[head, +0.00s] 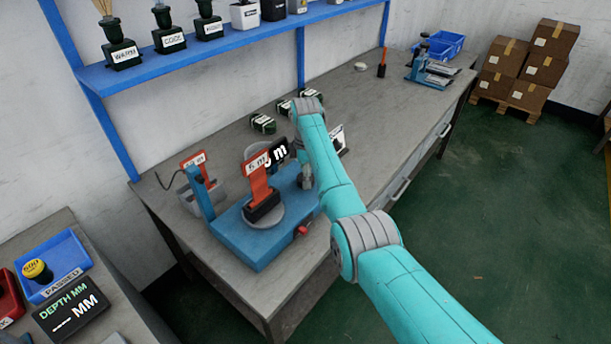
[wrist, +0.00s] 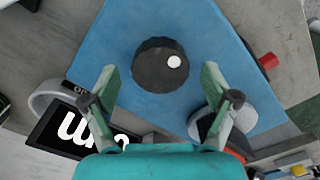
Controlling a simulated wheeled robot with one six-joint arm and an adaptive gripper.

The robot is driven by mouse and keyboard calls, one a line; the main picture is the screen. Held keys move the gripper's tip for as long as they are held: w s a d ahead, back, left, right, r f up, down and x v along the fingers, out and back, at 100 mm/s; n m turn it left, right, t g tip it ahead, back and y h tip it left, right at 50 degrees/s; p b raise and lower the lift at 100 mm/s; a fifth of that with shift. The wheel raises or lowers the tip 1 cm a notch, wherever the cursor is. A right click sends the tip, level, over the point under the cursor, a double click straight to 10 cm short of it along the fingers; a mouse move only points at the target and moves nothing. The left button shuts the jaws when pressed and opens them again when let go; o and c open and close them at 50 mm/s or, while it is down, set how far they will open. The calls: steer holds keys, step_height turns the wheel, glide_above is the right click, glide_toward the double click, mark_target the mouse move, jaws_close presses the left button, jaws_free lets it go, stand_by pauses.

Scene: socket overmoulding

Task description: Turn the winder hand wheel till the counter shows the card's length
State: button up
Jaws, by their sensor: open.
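The black round hand wheel (wrist: 160,65), with a white dot right of its centre, sits on the blue winder base (wrist: 125,45) in the wrist view. My gripper (wrist: 158,80) is open, its fingertips apart at the left and right of the wheel, not closed on it. In the head view the winder base (head: 247,243) stands on the bench and my arm hides the wheel. The black counter display (wrist: 65,138) shows a white "m"; its figure is cut off or hidden. A red card (head: 258,180) marked with a number and "m" stands over a grey disc; its number is unclear.
A red knob (head: 302,230) is on the winder's front right; it also shows in the wrist view (wrist: 268,60). Dark green coils (head: 263,124) lie behind.

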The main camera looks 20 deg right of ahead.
steer(key=shift+f, duration=0.25)
steer(key=c, duration=1.2)
steer(key=shift+o, duration=0.2)
steer(key=shift+m, duration=0.3)
